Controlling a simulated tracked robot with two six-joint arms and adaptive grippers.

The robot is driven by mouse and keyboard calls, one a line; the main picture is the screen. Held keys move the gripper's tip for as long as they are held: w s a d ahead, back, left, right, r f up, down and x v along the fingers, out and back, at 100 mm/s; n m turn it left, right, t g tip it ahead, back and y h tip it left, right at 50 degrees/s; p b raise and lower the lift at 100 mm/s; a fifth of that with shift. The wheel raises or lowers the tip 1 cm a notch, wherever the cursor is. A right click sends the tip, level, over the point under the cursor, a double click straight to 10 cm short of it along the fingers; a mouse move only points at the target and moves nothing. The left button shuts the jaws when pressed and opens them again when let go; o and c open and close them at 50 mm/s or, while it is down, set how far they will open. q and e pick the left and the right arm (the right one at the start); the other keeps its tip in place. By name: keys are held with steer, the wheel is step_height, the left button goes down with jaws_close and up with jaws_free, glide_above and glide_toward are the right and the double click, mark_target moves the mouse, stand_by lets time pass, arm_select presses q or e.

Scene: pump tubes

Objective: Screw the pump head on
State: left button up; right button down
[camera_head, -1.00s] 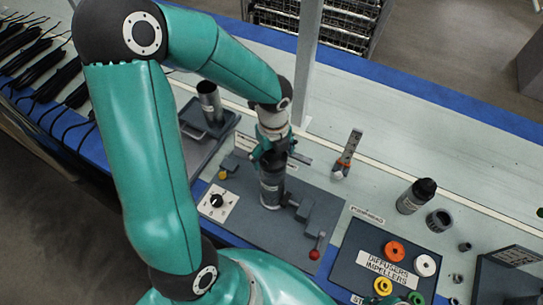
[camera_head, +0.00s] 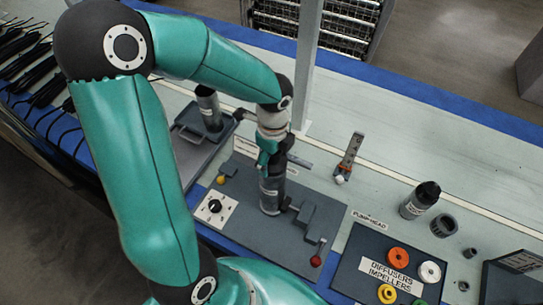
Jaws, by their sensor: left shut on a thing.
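A grey pump tube (camera_head: 272,192) stands upright in the fixture on the dark work plate (camera_head: 245,228). My left gripper (camera_head: 268,165) points down at the tube's top end and is shut on the pump head there. The fingers and wrist hide most of the pump head, so I cannot tell how it sits on the tube. My right gripper is not in view.
A red-tipped clamp lever (camera_head: 316,261) and a dial panel (camera_head: 214,209) flank the tube. A metal cylinder (camera_head: 209,110) stands on the left tray. At right are a black-topped cylinder (camera_head: 420,201), a dark ring (camera_head: 443,224) and a board of coloured impellers (camera_head: 345,283).

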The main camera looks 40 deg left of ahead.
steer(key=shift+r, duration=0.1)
arm_select(q)
steer(key=shift+s+r+m+p, duration=0.1)
steer(key=shift+r+m+p, duration=0.1)
steer(key=shift+m+p, duration=0.7)
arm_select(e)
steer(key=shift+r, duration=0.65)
arm_select(q)
steer(key=shift+f+m, duration=0.1)
steer(key=shift+m, duration=0.5)
steer(key=shift+f, duration=0.15)
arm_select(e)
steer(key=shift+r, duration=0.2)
arm_select(q)
steer(key=shift+r+m+p, duration=0.25)
steer(key=shift+m+p, duration=0.55)
steer(key=shift+m, duration=0.2)
steer(key=o, duration=1.2)
steer(key=shift+f, duration=0.25)
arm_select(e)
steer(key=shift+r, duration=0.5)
